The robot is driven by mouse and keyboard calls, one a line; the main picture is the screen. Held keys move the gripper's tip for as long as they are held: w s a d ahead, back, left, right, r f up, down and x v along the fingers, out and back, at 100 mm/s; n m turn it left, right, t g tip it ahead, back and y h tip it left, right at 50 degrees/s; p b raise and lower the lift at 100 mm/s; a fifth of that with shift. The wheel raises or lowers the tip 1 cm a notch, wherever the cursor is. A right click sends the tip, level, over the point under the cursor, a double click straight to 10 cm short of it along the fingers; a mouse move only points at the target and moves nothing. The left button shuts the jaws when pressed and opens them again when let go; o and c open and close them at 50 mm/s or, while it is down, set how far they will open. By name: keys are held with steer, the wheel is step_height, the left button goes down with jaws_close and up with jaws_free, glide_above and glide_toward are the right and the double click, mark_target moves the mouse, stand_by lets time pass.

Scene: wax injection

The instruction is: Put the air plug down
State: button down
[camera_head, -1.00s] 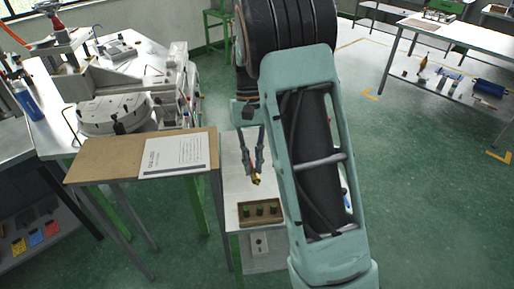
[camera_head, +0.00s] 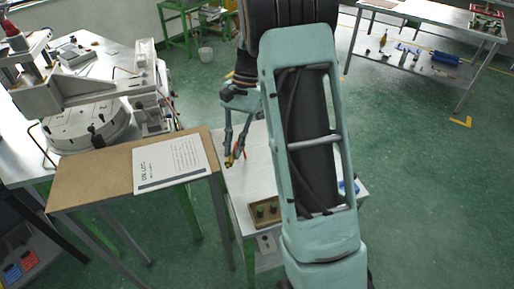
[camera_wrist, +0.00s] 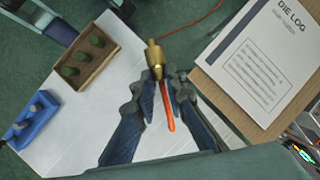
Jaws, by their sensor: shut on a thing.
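The air plug (camera_wrist: 154,58) is a brass fitting held at the tips of my gripper (camera_wrist: 158,72) in the wrist view. An orange piece (camera_wrist: 166,105) runs back from it between the fingers. In the head view my gripper (camera_head: 232,156) points down with the small brass plug (camera_head: 229,161) at its tips, over the far left part of the white table (camera_head: 237,182). I cannot tell whether the plug touches the tabletop.
A wooden tray (camera_wrist: 104,67) holds green-topped pieces. A blue tray (camera_wrist: 43,115) lies beyond it on the white table. The die log (camera_head: 170,163) lies on the brown board (camera_head: 92,180) to the left. White tabletop near the plug is bare.

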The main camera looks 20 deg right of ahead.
steer(key=shift+w+a+r+m+t+h+b, duration=0.1)
steer(key=shift+w+r+m+t+h+b, duration=1)
steer(key=shift+m, duration=2.55)
steer(key=shift+w+a+f+m+t+h+b, duration=0.15)
steer(key=shift+w+m+t, duration=0.5)
steer(key=shift+m+t, duration=2.1)
steer(key=shift+w+a+r+m+t+h+b, duration=0.1)
steer(key=shift+w+r+m+t+h+b, duration=0.55)
steer(key=shift+m, duration=3.95)
steer(key=w+d+f, duration=0.1)
steer(key=d+f, duration=0.2)
steer(key=d, duration=0.1)
steer(key=w+d+f+b, duration=0.1)
steer(key=w+d+f, duration=0.1)
steer(key=d+f, duration=0.1)
steer(key=w+d+f+b, duration=0.1)
steer(key=d+f, duration=0.2)
steer(key=d, duration=0.2)
steer(key=shift+w+d+f, duration=0.1)
steer(key=shift+w+d, duration=0.05)
steer(key=shift+w+d+f, duration=0.15)
steer(key=shift+d+f, duration=0.25)
steer(key=shift+f, duration=0.1)
step_height(320, 180, down, 3)
steer(key=shift+d+f+b, duration=0.1)
steer(key=shift+f+b, duration=0.1)
steer(key=shift+b, duration=0.35)
